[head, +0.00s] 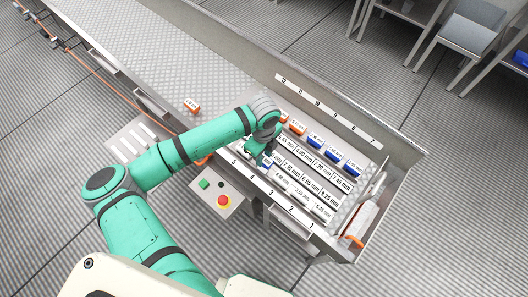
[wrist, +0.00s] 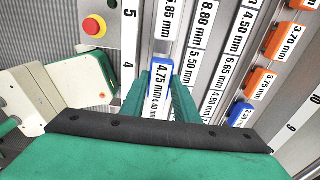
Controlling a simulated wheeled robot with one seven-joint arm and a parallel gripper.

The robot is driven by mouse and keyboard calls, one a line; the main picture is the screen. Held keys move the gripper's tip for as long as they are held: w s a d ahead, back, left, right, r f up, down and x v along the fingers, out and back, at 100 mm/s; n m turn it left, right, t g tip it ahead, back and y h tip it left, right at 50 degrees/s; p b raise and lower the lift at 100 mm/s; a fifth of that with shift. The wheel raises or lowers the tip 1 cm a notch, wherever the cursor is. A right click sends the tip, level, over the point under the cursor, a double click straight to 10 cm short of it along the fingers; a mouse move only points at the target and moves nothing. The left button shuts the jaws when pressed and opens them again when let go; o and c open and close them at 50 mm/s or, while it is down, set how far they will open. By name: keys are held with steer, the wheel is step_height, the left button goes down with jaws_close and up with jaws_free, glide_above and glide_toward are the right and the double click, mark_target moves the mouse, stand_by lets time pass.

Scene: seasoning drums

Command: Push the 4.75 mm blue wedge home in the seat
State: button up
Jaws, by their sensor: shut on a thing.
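The blue wedge (wrist: 160,76) has a white 4.75 mm label and shows in the wrist view between my two green fingers. My gripper (wrist: 163,92) is shut on it. In the head view my gripper (head: 263,158) is low over the left end of the labelled rows, and only a bit of blue shows by it. The wedge lies in line with a column of white labels. The seat under the wedge is mostly hidden, so I cannot tell how deep the wedge sits.
Rows of labelled seats surround the gripper closely. Several orange wedges (head: 297,128) and blue wedges (head: 333,155) stand along the far row. A lone orange wedge (head: 192,106) lies on the textured deck. A control box with a red button (head: 223,201) is at the near edge.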

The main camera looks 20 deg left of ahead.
steer(key=shift+f, duration=0.45)
steer(key=shift+w+a+f, duration=0.1)
steer(key=shift+f, duration=1.55)
stand_by(1.4)
steer(key=o, duration=1.2)
step_height(320, 180, up, 11)
steer(key=shift+f, duration=0.1)
